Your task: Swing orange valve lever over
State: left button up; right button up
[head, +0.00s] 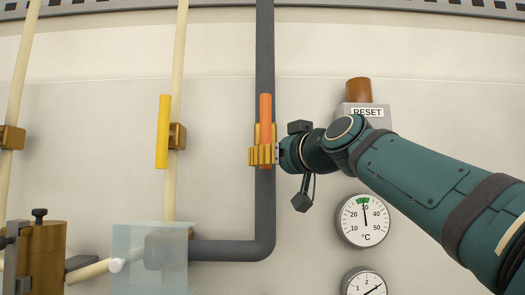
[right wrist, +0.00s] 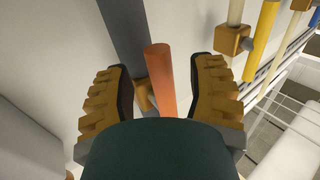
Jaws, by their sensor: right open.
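The orange valve lever (head: 265,108) stands upright on the dark grey vertical pipe (head: 265,50) in the head view. My right gripper (head: 262,154) is at the lever's lower part, reaching in from the right. In the right wrist view the orange lever (right wrist: 160,75) stands between the two spread fingers of my right gripper (right wrist: 160,80), with a gap on each side. The gripper is open and not clamped on it. The lever's lower end is hidden by the gripper's palm in the wrist view. My left gripper is not in view.
A yellow lever (head: 162,132) stands on a cream pipe (head: 178,60) to the left. Right of the orange lever are a RESET box (head: 366,112) with a brown knob and a °C gauge (head: 363,221). A translucent box (head: 135,245) is at lower left.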

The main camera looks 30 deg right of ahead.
jog(key=shift+w+p, duration=0.35)
jog(key=shift+w, duration=0.8)
grip_shut()
jog(key=shift+s, duration=0.1)
